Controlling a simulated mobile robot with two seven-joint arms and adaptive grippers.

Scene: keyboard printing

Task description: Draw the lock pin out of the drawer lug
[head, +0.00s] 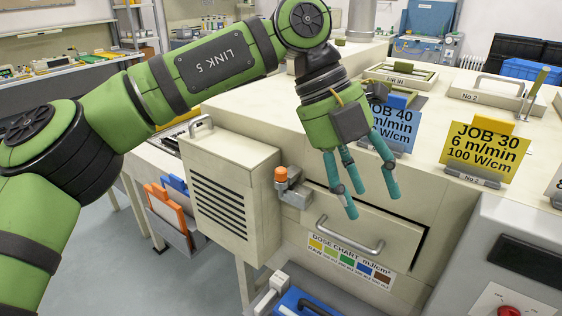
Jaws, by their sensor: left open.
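The lock pin (281,174) shows as an orange knob standing upright at the left end of the drawer front. It sits in a grey metal lug (294,195); the pin's shaft is mostly hidden. The drawer (370,232) appears closed in the machine's front and has a grey bar handle (350,240). My left gripper (367,200) is open and empty, with its teal fingers pointing down. In the picture it is to the right of the pin and above the drawer handle, apart from the pin. My right gripper is not in view.
A louvred box (222,195) juts out left of the lug. A yellow JOB 30 card (484,153) and a blue JOB 40 card (394,127) stand on the machine top. A grey control box with a red knob (509,311) is at the lower right. A dose chart (350,262) is below the handle.

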